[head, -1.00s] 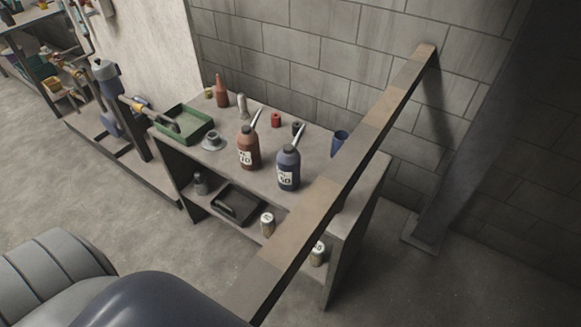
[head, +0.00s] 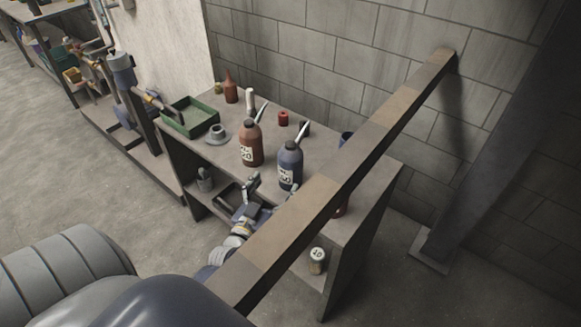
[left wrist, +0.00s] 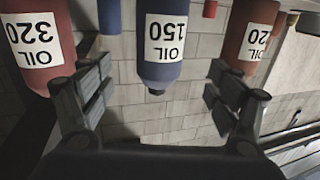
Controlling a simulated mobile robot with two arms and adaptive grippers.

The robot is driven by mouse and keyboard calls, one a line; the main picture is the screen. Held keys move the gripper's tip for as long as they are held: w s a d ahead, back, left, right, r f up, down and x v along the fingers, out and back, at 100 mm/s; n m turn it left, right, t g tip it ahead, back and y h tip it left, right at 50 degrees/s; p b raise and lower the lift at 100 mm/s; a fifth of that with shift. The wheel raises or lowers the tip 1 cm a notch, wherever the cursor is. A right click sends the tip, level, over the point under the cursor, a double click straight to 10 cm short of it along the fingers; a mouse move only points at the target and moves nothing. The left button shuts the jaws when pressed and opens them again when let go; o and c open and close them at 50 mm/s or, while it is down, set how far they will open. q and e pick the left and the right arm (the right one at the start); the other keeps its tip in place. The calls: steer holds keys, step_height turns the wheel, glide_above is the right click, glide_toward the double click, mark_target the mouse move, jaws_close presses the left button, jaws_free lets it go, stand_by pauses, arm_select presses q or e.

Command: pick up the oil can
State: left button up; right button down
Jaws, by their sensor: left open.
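A blue oil can (head: 289,165) with a pale spout stands on the workbench (head: 225,160). In the left wrist view, which is upside down, this blue can (left wrist: 161,65) reads OIL 150. A red-brown oil can (head: 251,146) stands left of it; it shows at the right of the wrist view (left wrist: 250,40). Another red can (left wrist: 42,45) reads OIL 320; in the head view the beam hides most of it. My left gripper (head: 258,192) is open at the bench's front edge, short of the blue can, which appears between its fingers. My right gripper is not in view.
A long beam (head: 340,185) crosses in front of the bench's right side. A green tray (head: 190,118), a grey flanged part (head: 217,134), a red bottle (head: 231,88) and a small red item (head: 283,118) stand on the bench. A tin (head: 317,260) shows below the beam.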

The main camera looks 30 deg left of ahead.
mark_target(285, 167)
arm_select(q)
steer(key=w, duration=0.2)
steer(key=w+a, duration=0.1)
steer(key=w, duration=0.2)
steer(key=shift+w+r, duration=0.1)
steer(key=shift+r, duration=0.05)
steer(key=w, duration=0.2)
steer(key=w+r+p, duration=0.1)
steer(key=w, duration=0.1)
steer(key=shift+w+a, duration=0.1)
steer(key=shift+a, duration=0.2)
steer(key=shift+w+a, duration=0.1)
steer(key=shift+w, duration=0.5)
steer(key=shift+c, duration=0.6)
steer(key=c, duration=1.2)
steer(key=shift+o, duration=0.2)
steer(key=shift+r, duration=0.1)
